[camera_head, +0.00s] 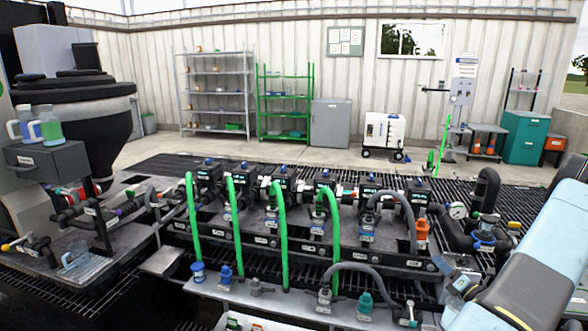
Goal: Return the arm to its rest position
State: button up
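My arm, with light blue and white links, shows at the right edge and the lower right corner. It slants down and to the left in front of the right end of the pipe manifold (330,245). I cannot make out my gripper's fingers anywhere in this view. My arm hides part of the floor grating and whatever lies behind it at the lower right.
Several green hoses (281,235) and grey hoses arch from the manifold to a front ledge (265,298) with couplings. A pressure gauge (457,211) stands near my arm. Shelves (215,95), a white wheeled unit (384,133) and teal cabinet (524,137) stand farther back.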

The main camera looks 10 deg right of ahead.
jog(key=w+a+r+n+g+y, duration=0.4)
jog(key=a+r+n+g+y, duration=0.4)
jog(key=a+r+n, duration=0.65)
jog(key=s+a+r+n+g, duration=0.2)
jog(key=a+r+n+g, duration=0.15)
jog(key=a, duration=0.45)
jog(key=s+a+r+n+g, duration=0.1)
jog(key=a+r+n+g, duration=0.25)
jog(key=a, duration=0.35)
jog(key=s+a+r+n+h, duration=0.5)
jog(key=s+r+n+h, duration=0.1)
jog(key=s+n, duration=0.4)
jog(key=s+a+r+n+h, duration=0.6)
jog(key=s+r+n, duration=0.2)
jog(key=s+n, duration=0.2)
jog(key=shift+s+a+r+t, duration=0.15)
jog(key=shift+s+r+t, duration=0.2)
jog(key=shift+s, duration=0.25)
jog(key=shift+n, duration=0.25)
